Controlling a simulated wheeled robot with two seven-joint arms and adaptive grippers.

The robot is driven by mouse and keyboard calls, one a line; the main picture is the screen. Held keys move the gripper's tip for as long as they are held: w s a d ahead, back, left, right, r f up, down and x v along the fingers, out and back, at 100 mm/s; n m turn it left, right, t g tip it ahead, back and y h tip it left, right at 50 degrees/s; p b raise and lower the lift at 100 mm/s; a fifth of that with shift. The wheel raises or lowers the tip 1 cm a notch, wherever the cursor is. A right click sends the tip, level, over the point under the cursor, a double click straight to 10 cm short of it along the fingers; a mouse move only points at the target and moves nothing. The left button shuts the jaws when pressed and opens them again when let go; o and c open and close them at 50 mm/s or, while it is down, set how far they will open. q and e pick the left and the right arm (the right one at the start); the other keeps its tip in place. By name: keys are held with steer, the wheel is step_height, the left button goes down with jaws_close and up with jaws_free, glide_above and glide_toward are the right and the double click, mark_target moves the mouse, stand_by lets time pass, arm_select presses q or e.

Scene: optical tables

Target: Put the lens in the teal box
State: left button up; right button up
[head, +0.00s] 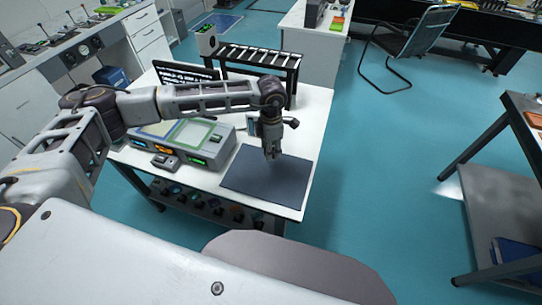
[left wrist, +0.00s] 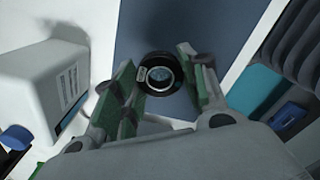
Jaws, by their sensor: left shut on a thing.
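My left gripper (head: 273,154) is over the dark mat (head: 250,180) near the right side of the white table, pointing down. In the left wrist view, a round black-rimmed lens (left wrist: 160,74) with a shiny centre sits between the fingertips, and the gripper is shut on it. The lens is too small to make out in the head view, and I cannot tell whether it touches the mat (left wrist: 185,25). I cannot pick out a teal box for certain in either view. My right gripper is not in view.
A grey device (head: 190,140) with lit displays and flat trays stands left of the mat. A black rack (head: 250,62) stands at the table's back. A blue box (head: 112,76) is beyond the table's left side. Open floor (head: 400,150) lies to the right.

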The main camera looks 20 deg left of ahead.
arm_select(q)
steer(key=shift+r, duration=0.95)
steer(key=shift+m, duration=0.4)
